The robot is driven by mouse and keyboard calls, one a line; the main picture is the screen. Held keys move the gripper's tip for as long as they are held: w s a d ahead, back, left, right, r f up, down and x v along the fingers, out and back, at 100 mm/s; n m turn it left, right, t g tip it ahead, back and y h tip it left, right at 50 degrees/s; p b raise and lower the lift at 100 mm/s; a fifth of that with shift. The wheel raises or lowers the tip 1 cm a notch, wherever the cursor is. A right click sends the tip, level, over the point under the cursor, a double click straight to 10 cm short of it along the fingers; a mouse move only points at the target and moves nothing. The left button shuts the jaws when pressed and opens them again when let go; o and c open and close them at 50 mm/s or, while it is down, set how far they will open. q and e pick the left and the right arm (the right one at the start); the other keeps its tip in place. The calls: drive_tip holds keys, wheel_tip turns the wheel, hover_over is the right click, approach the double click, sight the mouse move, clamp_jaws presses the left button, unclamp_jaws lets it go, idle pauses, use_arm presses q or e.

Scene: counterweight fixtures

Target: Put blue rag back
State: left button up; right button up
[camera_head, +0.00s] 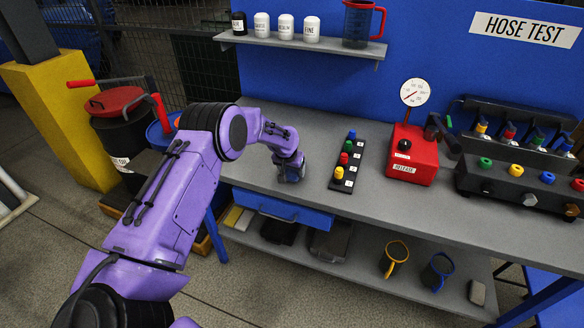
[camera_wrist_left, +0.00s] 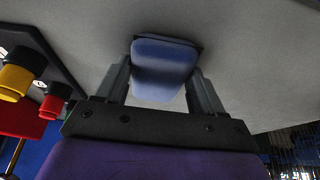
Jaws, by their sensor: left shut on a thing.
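My left gripper (camera_head: 290,176) is low at the bench top, left of the black strip with coloured knobs. In the left wrist view its two fingers stand on either side of a folded blue rag (camera_wrist_left: 164,65), a flat blue block with rounded corners, and are shut on it. The rag is at or just above the grey surface; I cannot tell whether it touches. In the head view the wrist hides the rag. My right gripper is not in view.
The grey bench (camera_head: 459,218) carries the knob strip (camera_head: 347,163), a red gauge box (camera_head: 407,152) and a black manifold (camera_head: 515,185). A blue drawer (camera_head: 283,213) is below the gripper. Bench space left of the strip is clear.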

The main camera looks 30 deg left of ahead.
use_arm(q)
drive_tip(key=shift+f, duration=0.2)
drive_tip(key=o, duration=0.9)
